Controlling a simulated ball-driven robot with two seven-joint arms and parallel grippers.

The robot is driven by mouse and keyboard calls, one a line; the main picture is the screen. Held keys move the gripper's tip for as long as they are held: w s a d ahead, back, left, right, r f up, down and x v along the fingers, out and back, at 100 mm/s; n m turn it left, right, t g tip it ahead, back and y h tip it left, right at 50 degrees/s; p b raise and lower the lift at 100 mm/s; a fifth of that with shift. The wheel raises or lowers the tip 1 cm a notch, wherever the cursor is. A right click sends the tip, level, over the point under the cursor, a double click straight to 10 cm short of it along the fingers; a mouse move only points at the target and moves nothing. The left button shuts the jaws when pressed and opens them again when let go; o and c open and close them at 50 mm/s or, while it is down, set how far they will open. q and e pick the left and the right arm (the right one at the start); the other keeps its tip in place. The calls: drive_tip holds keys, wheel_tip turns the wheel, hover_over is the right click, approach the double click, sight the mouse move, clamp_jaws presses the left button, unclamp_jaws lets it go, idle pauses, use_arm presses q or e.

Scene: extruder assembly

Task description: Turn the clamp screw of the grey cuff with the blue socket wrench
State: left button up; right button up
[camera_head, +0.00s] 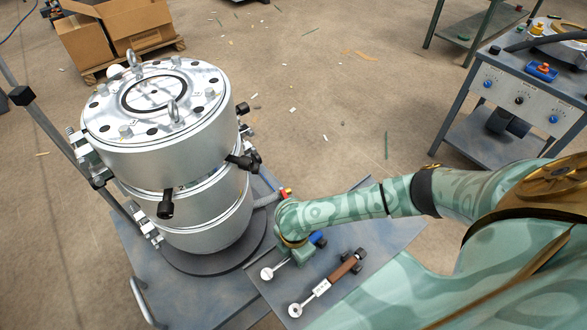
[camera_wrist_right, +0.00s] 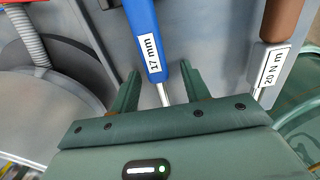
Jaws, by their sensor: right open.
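The blue socket wrench (camera_wrist_right: 146,30), labelled 17 mm, lies on a grey tray; its handle end (camera_head: 319,239) and round head (camera_head: 267,273) show in the head view. My right gripper (camera_wrist_right: 160,74) is open, with one finger on each side of the wrench where handle meets shaft. In the head view the gripper (camera_head: 301,254) covers the wrench's middle. My left gripper is not in view.
A brown-handled wrench (camera_head: 325,285), labelled in Nm, lies beside the blue one, also in the wrist view (camera_wrist_right: 279,20). A grey hose with a red end (camera_head: 284,192) is near my wrist. A control bench (camera_head: 520,90) stands right; cardboard boxes (camera_head: 110,30) stand behind.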

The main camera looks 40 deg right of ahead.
clamp_jaws()
drive_tip(key=shift+r, duration=0.1)
drive_tip(key=r, duration=0.1)
drive_tip(key=r+p, duration=0.1)
drive_tip(key=r, duration=0.1)
drive_tip(key=r+p, duration=0.1)
drive_tip(key=shift+d+r, duration=0.2)
drive_tip(key=shift+d, duration=0.2)
drive_tip(key=s+d+r+p, duration=0.2)
drive_tip(key=s+d+r, duration=0.1)
drive_tip(key=d, duration=0.3)
drive_tip(key=s+d+r+p, duration=0.2)
drive_tip(key=s+d+r, duration=0.1)
drive_tip(key=d+r, duration=0.2)
drive_tip(key=shift+s+d+r, duration=0.25)
drive_tip(key=shift+d+r, duration=0.05)
drive_tip(key=shift+d, duration=0.05)
drive_tip(key=c, duration=0.6)
unclamp_jaws()
clamp_jaws()
